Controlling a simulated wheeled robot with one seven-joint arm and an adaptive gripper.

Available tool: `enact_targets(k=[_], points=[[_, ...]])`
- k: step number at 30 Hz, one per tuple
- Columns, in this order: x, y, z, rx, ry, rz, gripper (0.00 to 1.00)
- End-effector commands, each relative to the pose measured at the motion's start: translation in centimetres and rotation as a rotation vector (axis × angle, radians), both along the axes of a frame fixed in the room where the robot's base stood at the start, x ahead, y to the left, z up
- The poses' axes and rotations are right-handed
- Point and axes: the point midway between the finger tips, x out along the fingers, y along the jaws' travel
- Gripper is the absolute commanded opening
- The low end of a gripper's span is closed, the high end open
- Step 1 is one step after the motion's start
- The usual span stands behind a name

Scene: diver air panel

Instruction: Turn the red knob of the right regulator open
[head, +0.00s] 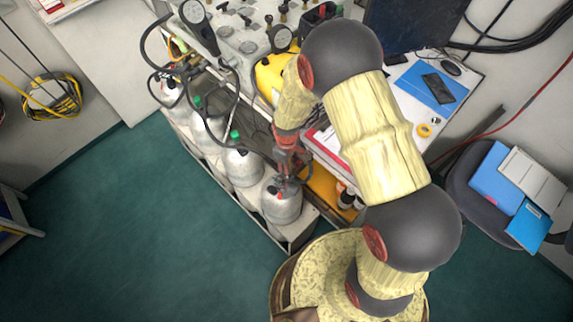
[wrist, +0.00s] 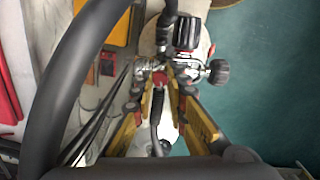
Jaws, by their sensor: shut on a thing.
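The nearest grey-white cylinder (head: 282,205) stands at the right end of the row, with a regulator on its top. In the wrist view the regulator shows as metal fittings (wrist: 190,66) with a black ribbed part and a black round knob (wrist: 218,72) on the right. My gripper (head: 285,178) points down over this cylinder. In the wrist view its yellow-sided fingers (wrist: 160,74) close around the small red knob (wrist: 158,80). The fingertips hide part of the knob, and its turned angle cannot be told.
Several other cylinders (head: 243,167) stand in a row to the left, some with green tops. A thick black hose (wrist: 75,75) arcs close by on the left in the wrist view. A gauge panel (head: 240,45) and a desk lie behind. Green floor (head: 130,220) is clear at left.

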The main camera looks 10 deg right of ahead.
Motion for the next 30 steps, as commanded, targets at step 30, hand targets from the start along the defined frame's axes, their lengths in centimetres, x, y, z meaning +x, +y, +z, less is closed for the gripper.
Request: enact_targets(k=[30], points=[[-0.01, 0.0, 0.0, 0.0, 0.0, 0.038, 0.34]])
